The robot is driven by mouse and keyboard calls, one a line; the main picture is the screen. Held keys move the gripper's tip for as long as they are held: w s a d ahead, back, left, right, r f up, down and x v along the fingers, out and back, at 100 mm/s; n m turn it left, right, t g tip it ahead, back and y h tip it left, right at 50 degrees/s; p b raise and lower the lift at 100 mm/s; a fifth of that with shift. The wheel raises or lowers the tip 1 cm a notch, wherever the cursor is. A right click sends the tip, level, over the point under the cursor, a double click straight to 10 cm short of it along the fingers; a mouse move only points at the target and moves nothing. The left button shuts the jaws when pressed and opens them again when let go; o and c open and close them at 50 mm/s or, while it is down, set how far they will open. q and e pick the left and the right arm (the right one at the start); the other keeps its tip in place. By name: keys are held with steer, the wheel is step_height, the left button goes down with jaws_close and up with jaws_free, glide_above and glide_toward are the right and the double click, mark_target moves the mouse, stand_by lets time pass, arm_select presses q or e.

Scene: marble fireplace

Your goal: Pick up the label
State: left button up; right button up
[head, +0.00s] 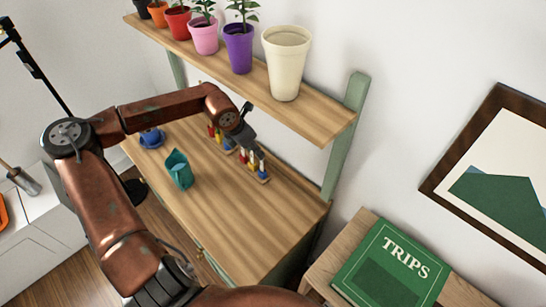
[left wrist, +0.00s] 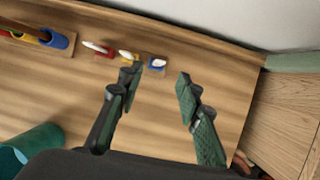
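Small red, yellow and blue pieces with white tops, possibly the labels, stand in a row on the wooden bench. In the left wrist view they are the red piece (left wrist: 97,48), the yellow piece (left wrist: 126,55) and the blue piece (left wrist: 157,64). The head view also shows this row, with the blue piece (head: 262,170) nearest. My left gripper (left wrist: 158,80) is open and empty, its fingers spread, with the blue piece beyond the gap. In the head view the left gripper (head: 245,126) hangs over the bench, close to the row. My right gripper is out of view.
Another coloured group (left wrist: 42,38) lies left in the wrist view. A shelf (head: 300,112) with potted plants and a cream pot (head: 285,65) overhangs the back. The front right is clear.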

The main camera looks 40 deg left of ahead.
arm_select(q)
steer(key=x, duration=0.3)
steer(key=b, duration=0.2)
glide_above(262, 167)
steer(key=f, duration=0.4)
steer(key=shift+w+a+f, duration=0.15)
steer(key=shift+w, duration=0.05)
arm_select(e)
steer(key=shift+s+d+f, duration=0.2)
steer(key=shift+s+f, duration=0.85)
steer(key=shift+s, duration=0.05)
arm_select(q)
steer(key=shift+c, duration=0.6)
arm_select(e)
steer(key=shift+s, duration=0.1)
arm_select(q)
steer(key=c, duration=0.7)
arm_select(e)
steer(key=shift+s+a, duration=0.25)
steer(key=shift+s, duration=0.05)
